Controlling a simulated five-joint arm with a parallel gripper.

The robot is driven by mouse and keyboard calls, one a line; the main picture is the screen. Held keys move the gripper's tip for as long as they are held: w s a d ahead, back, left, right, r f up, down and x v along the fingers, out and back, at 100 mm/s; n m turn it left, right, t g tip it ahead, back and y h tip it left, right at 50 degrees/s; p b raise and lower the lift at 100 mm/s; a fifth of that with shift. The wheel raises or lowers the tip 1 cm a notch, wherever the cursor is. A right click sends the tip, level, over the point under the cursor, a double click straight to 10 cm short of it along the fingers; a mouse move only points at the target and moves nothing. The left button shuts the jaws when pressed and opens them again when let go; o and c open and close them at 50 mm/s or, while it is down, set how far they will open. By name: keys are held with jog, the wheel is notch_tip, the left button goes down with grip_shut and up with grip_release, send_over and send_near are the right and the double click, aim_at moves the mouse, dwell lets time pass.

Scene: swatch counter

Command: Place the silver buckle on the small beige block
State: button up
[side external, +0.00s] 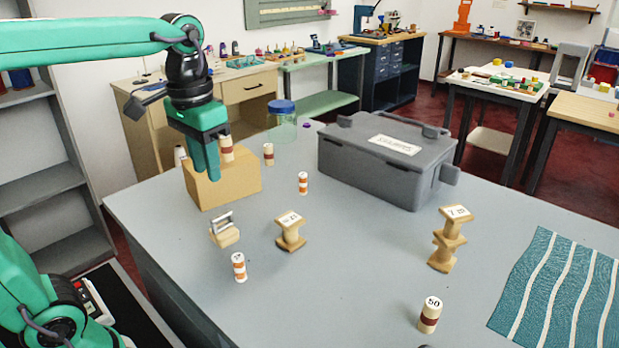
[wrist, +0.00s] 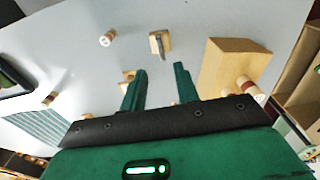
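The silver buckle (side external: 222,221) stands as a small upright frame on the small beige block (side external: 227,238) on the counter. In the wrist view the buckle (wrist: 158,42) also lies over the small block (wrist: 166,40), past my fingertips. They look in contact, though the exact seating is too small to tell. My gripper (side external: 210,172) points down, above and behind the small block in the side view, overlapping the large beige block. In the wrist view my gripper (wrist: 160,71) has its fingers apart, with nothing held between them.
A large beige block (side external: 233,184) with a red-banded spool (side external: 226,150) is close beside my fingers. Banded cylinders (side external: 239,267), wooden spools (side external: 290,232) and a stacked pair (side external: 447,240) stand around. A grey toolbox (side external: 385,165) is behind; a teal striped cloth (side external: 560,290) lies right.

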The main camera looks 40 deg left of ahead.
jog(key=s+f+t, duration=0.5)
jog(key=s+f, duration=0.2)
jog(key=shift+a, duration=0.2)
dwell(1.3)
